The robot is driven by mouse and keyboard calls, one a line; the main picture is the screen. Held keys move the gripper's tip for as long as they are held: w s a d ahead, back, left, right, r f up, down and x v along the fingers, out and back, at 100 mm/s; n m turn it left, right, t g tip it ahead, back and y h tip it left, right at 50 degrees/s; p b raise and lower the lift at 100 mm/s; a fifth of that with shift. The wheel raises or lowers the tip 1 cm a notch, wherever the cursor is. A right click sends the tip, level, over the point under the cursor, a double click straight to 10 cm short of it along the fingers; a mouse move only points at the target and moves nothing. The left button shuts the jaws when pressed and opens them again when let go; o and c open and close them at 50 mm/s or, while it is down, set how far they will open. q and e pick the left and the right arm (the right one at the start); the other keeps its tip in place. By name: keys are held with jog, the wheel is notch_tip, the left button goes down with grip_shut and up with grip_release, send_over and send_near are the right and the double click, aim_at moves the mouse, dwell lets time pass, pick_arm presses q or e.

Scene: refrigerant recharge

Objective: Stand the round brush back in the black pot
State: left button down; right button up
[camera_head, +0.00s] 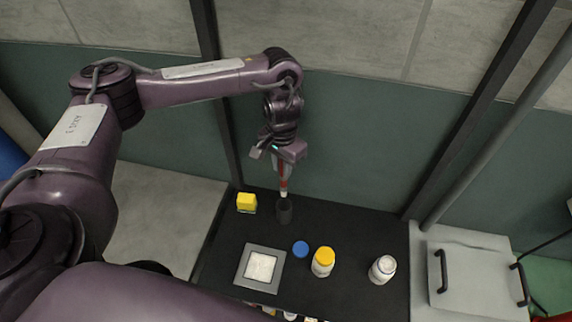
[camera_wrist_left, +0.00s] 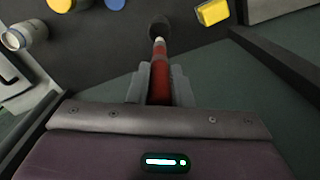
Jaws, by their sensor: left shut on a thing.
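The round brush has a red handle (camera_head: 284,178) with a pale band below it, and it hangs nearly upright. My left gripper (camera_head: 283,163) is shut on the handle, which also shows between the fingers in the left wrist view (camera_wrist_left: 160,84). The black pot (camera_head: 284,213) stands on the dark table directly under the brush. The brush's lower end meets the pot's mouth in the head view; I cannot tell how deep it sits. In the wrist view a dark round shape lies at the brush's far end, with brush head and pot hard to tell apart.
A yellow block (camera_head: 246,203) stands close left of the pot. In front are a blue lid (camera_head: 300,249), a yellow-capped bottle (camera_head: 323,262), a white jar (camera_head: 382,269) and a grey square plate (camera_head: 246,279). The black table (camera_head: 360,233) is clear right of the pot.

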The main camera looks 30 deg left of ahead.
aim_at(283, 186)
pick_arm(q)
jog(key=shift+f+b, duration=0.3)
jog(key=shift+f, duration=0.6)
notch_tip(283, 186, down, 3)
jog(key=b, duration=0.3)
jog(key=shift+f+b, duration=0.35)
jog(key=shift+f, duration=0.5)
jog(key=shift+f+b, duration=0.55)
jog(key=shift+f, duration=0.85)
jog(key=c, duration=1.2)
grip_release()
jog(key=shift+c, duration=0.2)
